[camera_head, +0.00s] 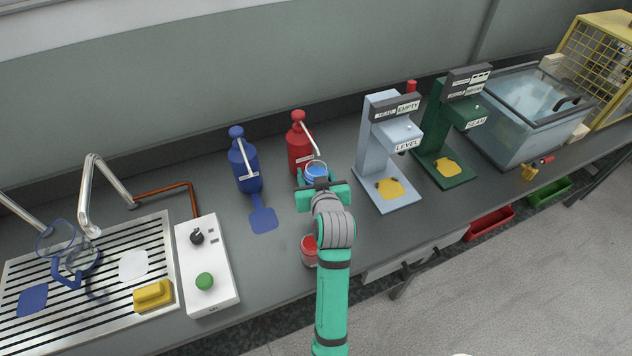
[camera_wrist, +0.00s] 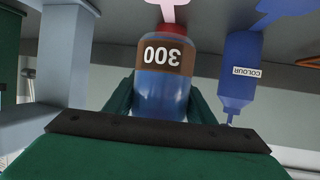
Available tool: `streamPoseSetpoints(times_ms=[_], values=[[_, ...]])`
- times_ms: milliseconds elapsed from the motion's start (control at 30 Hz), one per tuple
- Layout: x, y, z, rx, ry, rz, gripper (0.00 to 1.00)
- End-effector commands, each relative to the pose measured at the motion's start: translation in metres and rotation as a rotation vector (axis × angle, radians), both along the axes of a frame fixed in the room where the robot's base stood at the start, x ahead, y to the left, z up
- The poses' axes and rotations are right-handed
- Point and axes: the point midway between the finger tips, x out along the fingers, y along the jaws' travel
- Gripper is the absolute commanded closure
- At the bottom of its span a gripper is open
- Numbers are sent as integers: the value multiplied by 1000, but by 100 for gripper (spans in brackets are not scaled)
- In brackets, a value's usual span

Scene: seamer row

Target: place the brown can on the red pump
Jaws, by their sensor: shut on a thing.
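My gripper (camera_head: 318,186) is shut on a can with a blue body and a brown band marked 300. The can shows in the wrist view (camera_wrist: 164,75) between my green fingers (camera_wrist: 162,100). In the head view, only the blue top of the can (camera_head: 316,169) shows. The red pump (camera_head: 300,146) stands upright just behind and left of the can, with its metal spout toward it. I cannot tell whether the can touches the counter.
A blue pump (camera_head: 244,164) with a blue pad (camera_head: 263,216) stands left. A red-topped can (camera_head: 309,250) sits in front, beside my arm. A grey-blue machine (camera_head: 384,130) and a green machine (camera_head: 437,130) stand right. A white control box (camera_head: 206,262) is left.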

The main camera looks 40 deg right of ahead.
Motion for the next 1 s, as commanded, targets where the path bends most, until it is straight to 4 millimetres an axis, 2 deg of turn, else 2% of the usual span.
streamPoseSetpoints(times_ms=[33, 200, 533, 733, 1000], values=[[5, -5, -13, 3, 5, 0, 81], [19, -21, -37, 3, 4, -3, 81], [30, -33, -56, 2, 3, -4, 81], [31, -31, -83, 3, 4, -1, 81], [32, -30, -86, 0, 1, 1, 81]])
